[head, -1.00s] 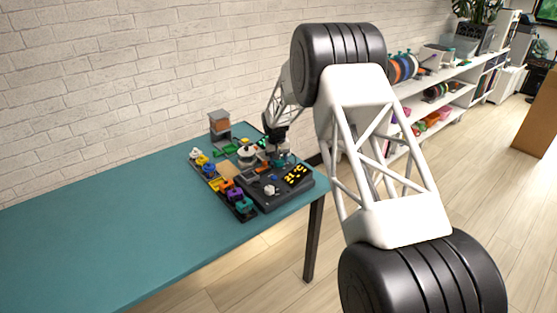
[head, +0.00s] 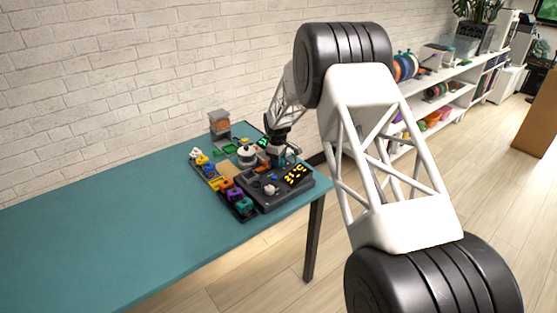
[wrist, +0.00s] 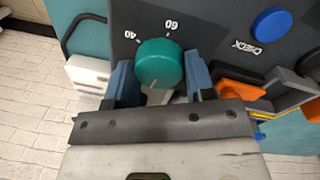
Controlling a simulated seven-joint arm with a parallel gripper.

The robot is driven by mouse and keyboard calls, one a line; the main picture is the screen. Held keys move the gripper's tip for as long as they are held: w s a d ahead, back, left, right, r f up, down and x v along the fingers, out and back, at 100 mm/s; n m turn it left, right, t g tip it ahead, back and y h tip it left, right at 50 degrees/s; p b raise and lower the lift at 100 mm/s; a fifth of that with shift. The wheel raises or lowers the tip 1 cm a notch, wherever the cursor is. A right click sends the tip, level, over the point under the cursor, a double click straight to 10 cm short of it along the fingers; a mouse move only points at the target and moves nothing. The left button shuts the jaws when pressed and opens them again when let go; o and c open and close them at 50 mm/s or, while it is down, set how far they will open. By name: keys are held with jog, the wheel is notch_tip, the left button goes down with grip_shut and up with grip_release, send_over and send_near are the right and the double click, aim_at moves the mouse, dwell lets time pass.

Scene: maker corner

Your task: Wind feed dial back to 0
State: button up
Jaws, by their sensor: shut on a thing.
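The feed dial, a round teal knob (wrist: 158,63), stands on a dark grey panel (wrist: 205,22) in the wrist view. The printed numbers 40 and 60 show on the panel beyond it. A pale mark is on the knob near its edge towards my gripper; the 0 is not in sight. My gripper (wrist: 159,80) has its blue fingers on both sides of the knob, shut on it. In the head view my gripper (head: 285,160) is over the back right part of the dark console (head: 262,200), and it hides the dial there.
A blue button (wrist: 271,23) labelled CHECK sits on the panel right of the dial. Orange and dark parts (wrist: 240,90) lie close to the right finger. In the head view a tray of coloured parts (head: 225,190) borders the console's left. The teal table (head: 110,225) is bare at left.

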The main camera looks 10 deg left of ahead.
jog(key=shift+n, duration=0.9)
jog(key=o, duration=0.9)
jog(key=shift+r, duration=0.1)
jog(key=shift+s+a+r, duration=0.1)
jog(key=shift+s+r, duration=0.05)
jog(key=shift+r, duration=1.75)
jog(key=shift+s+r, duration=0.15)
jog(key=shift+r, duration=1.7)
jog(key=shift+r, duration=0.1)
